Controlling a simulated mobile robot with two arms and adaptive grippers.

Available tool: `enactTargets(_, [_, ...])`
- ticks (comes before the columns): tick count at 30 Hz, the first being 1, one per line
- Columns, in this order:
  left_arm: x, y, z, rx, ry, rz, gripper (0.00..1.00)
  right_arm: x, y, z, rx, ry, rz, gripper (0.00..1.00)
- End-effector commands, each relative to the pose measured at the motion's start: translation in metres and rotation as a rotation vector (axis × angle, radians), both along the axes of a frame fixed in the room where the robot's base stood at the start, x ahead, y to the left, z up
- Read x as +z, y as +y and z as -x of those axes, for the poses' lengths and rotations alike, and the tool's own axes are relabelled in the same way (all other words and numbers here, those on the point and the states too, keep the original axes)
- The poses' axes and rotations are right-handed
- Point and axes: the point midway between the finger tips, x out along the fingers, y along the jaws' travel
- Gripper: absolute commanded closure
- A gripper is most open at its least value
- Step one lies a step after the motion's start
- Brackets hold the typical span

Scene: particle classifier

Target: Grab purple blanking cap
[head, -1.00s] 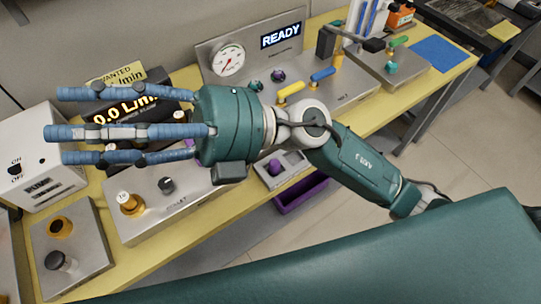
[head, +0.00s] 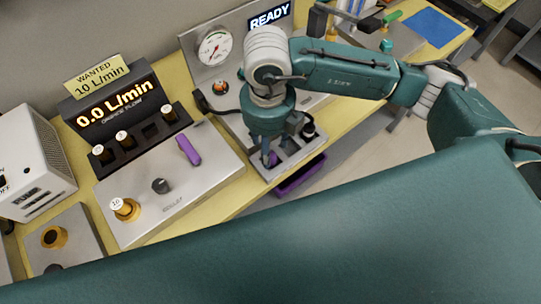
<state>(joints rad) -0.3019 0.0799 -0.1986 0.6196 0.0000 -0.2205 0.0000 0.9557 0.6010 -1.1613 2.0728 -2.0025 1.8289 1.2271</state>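The purple blanking cap (head: 273,159) sits in the small grey tray (head: 294,163) at the front of the gauge panel. Only a little of it shows between my fingers. My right gripper (head: 273,157) points down over the tray with its fingers around or close beside the cap. The fingers overlap in this view, so I cannot tell whether they touch it or are closed on it. My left gripper is not in view.
A black-topped cap (head: 308,130) stands in the same tray, close right of my fingers. A purple handle (head: 188,150) rises from the outlet panel (head: 215,165) to the left. A purple bin (head: 301,178) lies below the bench edge.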

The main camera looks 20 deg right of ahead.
Motion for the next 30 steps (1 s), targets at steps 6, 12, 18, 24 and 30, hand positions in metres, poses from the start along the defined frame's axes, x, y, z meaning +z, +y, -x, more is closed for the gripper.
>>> enactTargets(6, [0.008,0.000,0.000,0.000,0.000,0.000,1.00,-0.016,-0.002,-0.001,0.000,0.002,-0.001,0.51])
enactTargets(12, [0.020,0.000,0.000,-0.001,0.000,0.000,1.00,-0.046,-0.006,-0.004,0.001,0.004,-0.002,0.51])
enactTargets(18, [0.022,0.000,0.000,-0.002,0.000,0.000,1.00,-0.060,-0.006,-0.005,0.003,0.000,-0.004,0.51])
enactTargets(24, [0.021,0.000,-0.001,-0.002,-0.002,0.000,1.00,-0.060,-0.005,-0.005,0.003,-0.001,-0.004,0.57])
enactTargets(30, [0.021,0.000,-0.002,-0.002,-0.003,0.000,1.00,-0.059,-0.005,-0.005,0.003,-0.001,-0.004,0.95])
